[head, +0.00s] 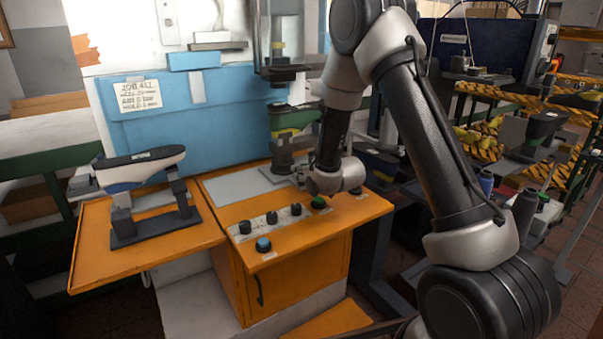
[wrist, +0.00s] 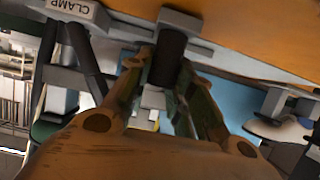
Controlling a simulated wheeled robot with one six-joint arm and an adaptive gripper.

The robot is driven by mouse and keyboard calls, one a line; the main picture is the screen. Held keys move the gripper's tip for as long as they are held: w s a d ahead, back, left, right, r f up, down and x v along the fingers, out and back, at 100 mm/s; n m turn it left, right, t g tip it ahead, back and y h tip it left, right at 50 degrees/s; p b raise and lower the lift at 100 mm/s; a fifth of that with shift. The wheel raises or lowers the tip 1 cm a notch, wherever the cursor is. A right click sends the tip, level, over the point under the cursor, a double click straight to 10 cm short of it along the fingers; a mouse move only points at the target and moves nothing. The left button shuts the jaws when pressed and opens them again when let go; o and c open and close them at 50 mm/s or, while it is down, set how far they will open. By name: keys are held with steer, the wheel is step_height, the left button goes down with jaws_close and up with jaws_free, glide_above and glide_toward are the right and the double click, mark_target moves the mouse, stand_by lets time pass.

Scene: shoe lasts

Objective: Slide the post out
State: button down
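In the wrist view, a dark cylindrical post (wrist: 168,58) stands out from a grey bracket (wrist: 192,22). My gripper (wrist: 166,68) has one finger on each side of the post, close along its sides. I cannot tell whether the fingers press on it or leave a small gap. In the head view, my arm comes down over the orange bench (head: 218,222) with its wrist in front of the machine. My fingertips are largely hidden there behind the wrist. A green and dark shoe last (head: 291,121) sits on the machine just left of my arm.
A black-and-white last (head: 140,168) rests on a stand at the left. Several knobs and a green button (head: 319,202) line the bench front, close below my wrist. A "CLAMP" label (wrist: 72,8) lies near the post. The blue machine body (head: 175,120) stands behind.

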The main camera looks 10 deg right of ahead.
steer(key=shift+s+a, duration=0.25)
steer(key=shift+a, duration=0.5)
steer(key=shift+s+a, duration=0.25)
steer(key=shift+a, duration=0.5)
steer(key=shift+s+a, duration=0.25)
steer(key=shift+a, duration=0.5)
steer(key=shift+d, duration=0.1)
steer(key=c, duration=1.2)
jaws_free()
steer(key=v, duration=0.7)
steer(key=shift+s+r, duration=0.1)
steer(key=shift+s, duration=0.15)
steer(key=shift+d, duration=0.1)
